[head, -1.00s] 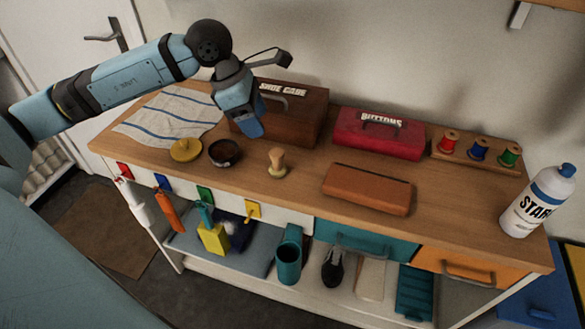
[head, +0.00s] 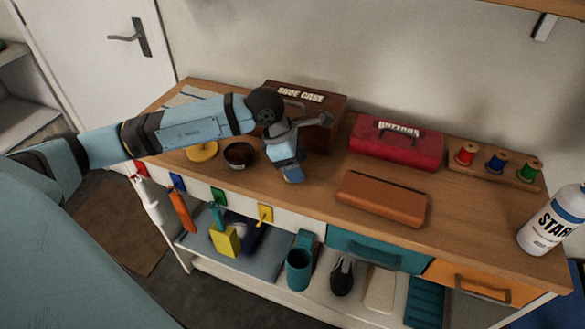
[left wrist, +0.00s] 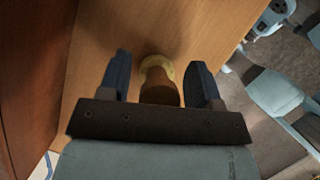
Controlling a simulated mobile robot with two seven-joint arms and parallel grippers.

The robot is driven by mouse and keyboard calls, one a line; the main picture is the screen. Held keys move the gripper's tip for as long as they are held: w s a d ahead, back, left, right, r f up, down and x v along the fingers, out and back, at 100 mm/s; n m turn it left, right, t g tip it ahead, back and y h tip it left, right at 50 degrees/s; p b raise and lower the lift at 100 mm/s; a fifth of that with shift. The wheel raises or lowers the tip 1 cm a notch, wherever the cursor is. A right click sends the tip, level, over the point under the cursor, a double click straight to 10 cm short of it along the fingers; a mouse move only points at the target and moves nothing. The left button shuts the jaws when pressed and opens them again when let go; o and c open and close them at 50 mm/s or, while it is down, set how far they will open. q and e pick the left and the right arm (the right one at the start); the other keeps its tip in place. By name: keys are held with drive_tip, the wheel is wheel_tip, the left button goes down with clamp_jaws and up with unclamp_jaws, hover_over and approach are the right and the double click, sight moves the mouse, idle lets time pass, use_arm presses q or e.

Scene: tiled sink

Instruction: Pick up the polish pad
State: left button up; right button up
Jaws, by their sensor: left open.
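The polish pad appears to be the small piece in the left wrist view with a brown wooden handle and a pale yellow round base (left wrist: 158,68). It stands on the wooden bench top. In the head view it is hidden behind my left gripper (head: 291,175), which points down over the bench in front of the shoe care box. In the left wrist view my left gripper (left wrist: 160,64) is open, with one dark finger on each side of the handle and a gap on both sides. My right gripper is not in view.
The brown shoe care box (head: 325,118) stands close behind the gripper. A dark open tin (head: 239,157) and a yellow lid (head: 202,153) lie left of it. A brown case (head: 382,199) and a red buttons box (head: 396,149) are to the right.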

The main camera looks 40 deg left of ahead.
use_arm(q)
drive_tip(key=c, duration=1)
drive_tip(key=shift+r, duration=0.15)
wheel_tip(320, 180, up, 20)
drive_tip(key=p, duration=0.1)
drive_tip(key=o, duration=0.3)
drive_tip(key=shift+c, duration=1.2)
